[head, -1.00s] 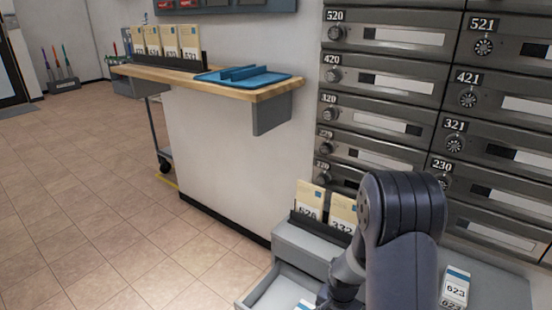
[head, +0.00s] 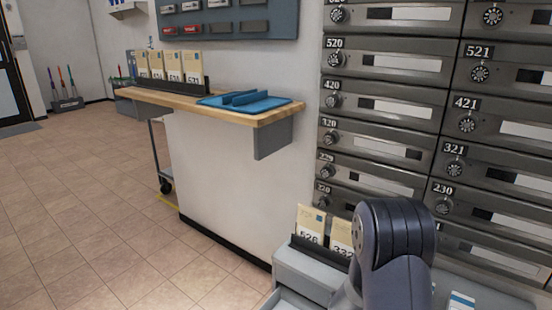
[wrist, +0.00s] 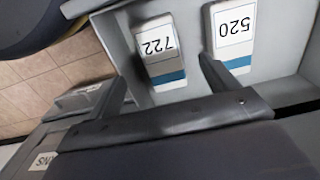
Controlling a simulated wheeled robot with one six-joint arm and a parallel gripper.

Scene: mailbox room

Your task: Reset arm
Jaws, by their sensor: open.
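My arm (head: 395,245) is bent at the lower right of the head view, in front of the grey cart. My gripper does not show there. In the wrist view my gripper (wrist: 163,82) is open, with its dark fingers apart and nothing visibly held between them. Beyond the fingers, a white box marked 722 (wrist: 160,47) and a white box marked 520 (wrist: 234,35) lie in a grey tray (wrist: 290,50). Their numbers appear upside down. I cannot tell how far the fingers are from the boxes.
Numbered metal mailboxes (head: 390,88) line the wall at right. A wooden counter (head: 180,106) holds a blue tray (head: 250,100) and number cards. Cards (head: 311,226) stand on the grey cart (head: 300,268) beside my arm. Tiled floor (head: 90,220) at left is clear.

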